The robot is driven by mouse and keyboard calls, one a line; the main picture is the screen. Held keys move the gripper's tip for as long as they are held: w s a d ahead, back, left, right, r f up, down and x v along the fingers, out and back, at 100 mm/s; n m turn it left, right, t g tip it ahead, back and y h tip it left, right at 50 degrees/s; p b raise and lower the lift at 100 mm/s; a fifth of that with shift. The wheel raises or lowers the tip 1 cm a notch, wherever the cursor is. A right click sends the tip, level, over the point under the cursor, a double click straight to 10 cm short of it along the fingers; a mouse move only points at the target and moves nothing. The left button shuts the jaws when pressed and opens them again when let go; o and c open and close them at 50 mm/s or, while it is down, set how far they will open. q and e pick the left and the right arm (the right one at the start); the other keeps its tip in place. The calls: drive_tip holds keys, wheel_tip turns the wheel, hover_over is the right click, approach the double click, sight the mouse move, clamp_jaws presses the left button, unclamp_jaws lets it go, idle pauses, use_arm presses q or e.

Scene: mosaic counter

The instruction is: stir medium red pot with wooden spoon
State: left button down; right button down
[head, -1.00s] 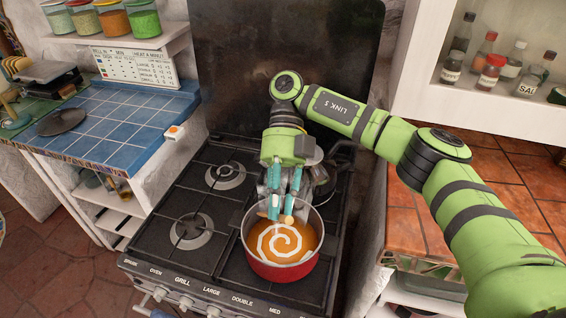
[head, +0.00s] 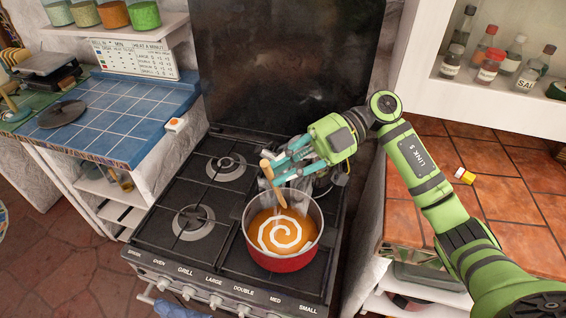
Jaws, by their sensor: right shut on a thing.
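The red pot (head: 283,263) stands on the front right burner of the stove. It holds orange soup with a white swirl on its surface. My right gripper (head: 280,172) is above the back of the pot, reaching in from the right, with its fingers pointing left. It is shut on the wooden spoon (head: 268,172). The spoon is tilted, with its upper end to the left of the fingers and its lower part over the pot near the back of the soup. I cannot tell whether the tip touches the soup. My left gripper is not in view.
The stove (head: 190,240) has free burners on its left side. A terracotta tiled counter (head: 500,190) is at the right, below a shelf with several bottles. A dark panel rises behind the stove.

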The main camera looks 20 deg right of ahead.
wheel_tip(320, 180, down, 14)
drive_tip(key=b, duration=0.9)
drive_tip(key=shift+w+d+b, duration=0.25)
drive_tip(key=shift+b, duration=0.1)
drive_tip(key=shift+r, duration=0.1)
idle(0.4)
